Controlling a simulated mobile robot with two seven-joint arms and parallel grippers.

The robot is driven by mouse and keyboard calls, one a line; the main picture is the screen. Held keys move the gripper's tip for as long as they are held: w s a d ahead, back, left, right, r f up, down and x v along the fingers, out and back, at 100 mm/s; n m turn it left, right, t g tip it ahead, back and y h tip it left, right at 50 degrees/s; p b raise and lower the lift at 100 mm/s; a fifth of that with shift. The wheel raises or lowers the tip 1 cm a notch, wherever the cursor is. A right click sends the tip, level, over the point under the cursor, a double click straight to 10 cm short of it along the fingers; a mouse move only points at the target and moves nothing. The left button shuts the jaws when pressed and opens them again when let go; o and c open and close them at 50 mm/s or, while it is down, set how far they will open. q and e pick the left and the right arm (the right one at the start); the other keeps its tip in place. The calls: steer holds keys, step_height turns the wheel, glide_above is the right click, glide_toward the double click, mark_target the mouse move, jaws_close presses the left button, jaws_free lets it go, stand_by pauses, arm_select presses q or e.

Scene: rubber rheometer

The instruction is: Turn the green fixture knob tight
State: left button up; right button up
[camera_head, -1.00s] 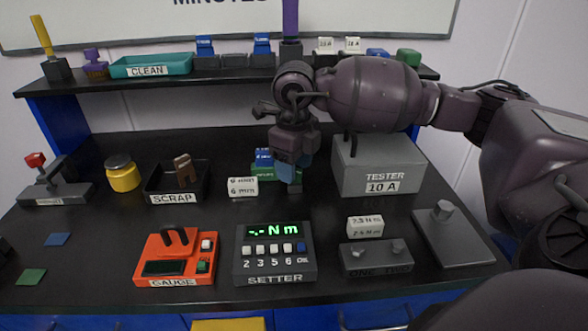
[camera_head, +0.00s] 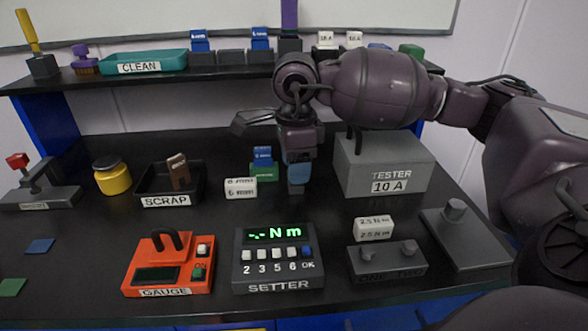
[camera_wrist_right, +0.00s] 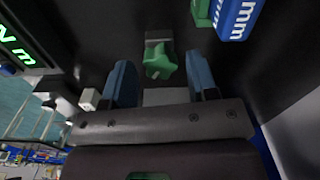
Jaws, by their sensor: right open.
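The green star-shaped knob (camera_wrist_right: 159,61) shows in the right wrist view on a small grey block (camera_wrist_right: 156,38). My right gripper (camera_wrist_right: 161,82) is open, with one blue finger on each side of the knob in that view. Gaps show between the knob and both fingers, and I cannot tell how far the fingertips are from it in depth. In the head view my right gripper (camera_head: 298,178) points down over the table, left of the tester (camera_head: 375,165). The knob is hidden there. My left gripper is not in view.
Blue (camera_head: 262,154) and green (camera_head: 264,172) blocks stand stacked just left of the right gripper. White label blocks (camera_head: 240,188), the setter (camera_head: 278,262), the orange gauge (camera_head: 168,265) and the scrap tray (camera_head: 141,188) are around it. The shelf (camera_head: 225,71) runs behind.

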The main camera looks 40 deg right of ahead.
steer(key=n+b, duration=0.1)
steer(key=n, duration=0.2)
steer(key=shift+f, duration=0.1)
steer(key=shift+n+b, duration=0.3)
steer(key=shift+n, duration=0.5)
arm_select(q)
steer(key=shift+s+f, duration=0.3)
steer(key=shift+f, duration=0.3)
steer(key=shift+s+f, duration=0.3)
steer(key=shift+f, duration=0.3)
arm_select(e)
steer(key=shift+r, duration=0.2)
steer(key=c, duration=0.8)
steer(key=m+p, duration=0.1)
steer(key=m, duration=0.1)
steer(key=shift+r+m, duration=0.1)
steer(key=shift+m, duration=0.3)
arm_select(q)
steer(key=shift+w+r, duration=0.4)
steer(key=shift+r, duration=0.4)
arm_select(e)
steer(key=shift+m, duration=0.9)
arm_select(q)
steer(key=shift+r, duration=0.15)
